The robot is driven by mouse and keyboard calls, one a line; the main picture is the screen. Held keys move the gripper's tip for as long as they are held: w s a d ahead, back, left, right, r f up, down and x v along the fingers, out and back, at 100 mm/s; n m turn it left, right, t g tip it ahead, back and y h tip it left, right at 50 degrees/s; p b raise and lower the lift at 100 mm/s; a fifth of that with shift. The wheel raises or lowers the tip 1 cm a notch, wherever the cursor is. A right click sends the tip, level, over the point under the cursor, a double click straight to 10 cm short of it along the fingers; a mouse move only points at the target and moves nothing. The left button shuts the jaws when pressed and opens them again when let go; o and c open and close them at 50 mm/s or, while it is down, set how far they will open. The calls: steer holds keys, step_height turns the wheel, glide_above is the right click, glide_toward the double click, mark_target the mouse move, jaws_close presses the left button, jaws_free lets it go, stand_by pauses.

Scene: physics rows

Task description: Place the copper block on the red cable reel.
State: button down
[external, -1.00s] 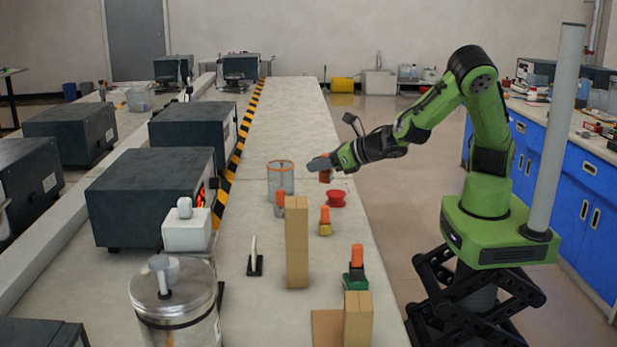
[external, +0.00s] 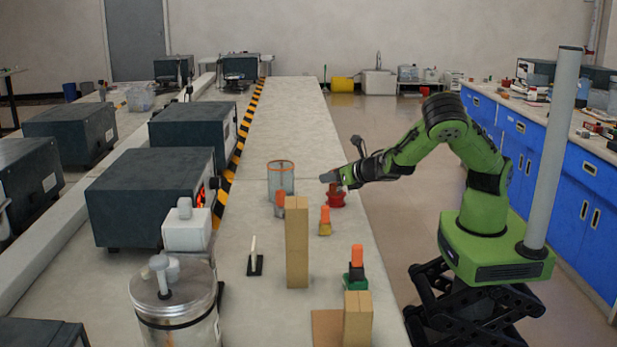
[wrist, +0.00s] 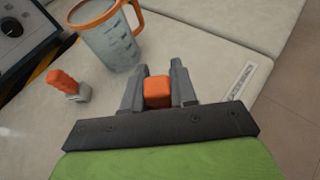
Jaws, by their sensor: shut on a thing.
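The copper block (wrist: 158,92) is orange-red and sits between the two grey fingers of my gripper (wrist: 159,72) in the wrist view. My gripper (external: 328,179) is shut on it. In the external view the block (external: 335,188) shows just under the fingers, directly over the red cable reel (external: 336,200). They look in line and very close; I cannot tell whether they touch. The reel stands near the bench's right edge and is hidden in the wrist view.
A clear jug with an orange rim (external: 281,180) stands left of my gripper. Orange-topped pieces stand on a grey base (external: 279,210), a yellow base (external: 325,229) and a green base (external: 355,281). A tall cardboard box (external: 297,245) stands nearer. The far bench is clear.

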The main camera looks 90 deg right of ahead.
steer(key=c, duration=0.9)
jaws_free()
steer(key=shift+r, duration=0.1)
